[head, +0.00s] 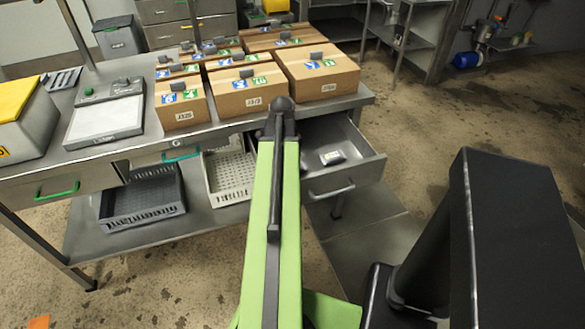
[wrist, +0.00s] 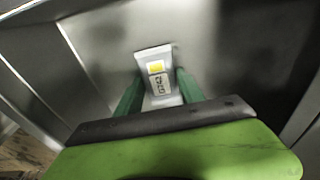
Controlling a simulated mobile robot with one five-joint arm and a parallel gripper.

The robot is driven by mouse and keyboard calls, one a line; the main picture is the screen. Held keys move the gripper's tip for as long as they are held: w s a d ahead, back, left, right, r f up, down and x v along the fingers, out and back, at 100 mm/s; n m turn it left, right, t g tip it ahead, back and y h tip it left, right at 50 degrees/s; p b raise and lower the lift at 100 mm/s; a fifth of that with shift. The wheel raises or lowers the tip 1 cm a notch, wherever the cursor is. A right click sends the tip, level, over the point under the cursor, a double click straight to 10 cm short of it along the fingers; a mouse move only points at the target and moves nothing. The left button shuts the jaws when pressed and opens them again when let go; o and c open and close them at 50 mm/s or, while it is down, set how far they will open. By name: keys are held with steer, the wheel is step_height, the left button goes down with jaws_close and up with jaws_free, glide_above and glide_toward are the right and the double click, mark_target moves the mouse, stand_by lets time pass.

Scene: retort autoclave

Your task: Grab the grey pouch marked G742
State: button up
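A small grey pouch (head: 332,156) lies in the open drawer (head: 365,167) under the right end of the steel table. In the wrist view the pouch (wrist: 158,76) shows a yellow patch and a white label, whose marking is too blurred to read surely. My gripper (wrist: 157,84) has its two green fingers apart, one on each side of the pouch in the picture. The pouch's far end reaches past the fingertips. I cannot tell whether either finger touches it. In the head view my green arm hides the gripper.
Several cardboard boxes (head: 247,90) stand on the table above the drawer. A scale (head: 104,118) and a yellow-lidded bin (head: 22,112) are at the left. A dark crate (head: 142,212) and a pale crate (head: 228,172) sit on the lower shelf. Drawer walls surround the pouch.

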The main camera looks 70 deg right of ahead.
steer(key=c, duration=0.8)
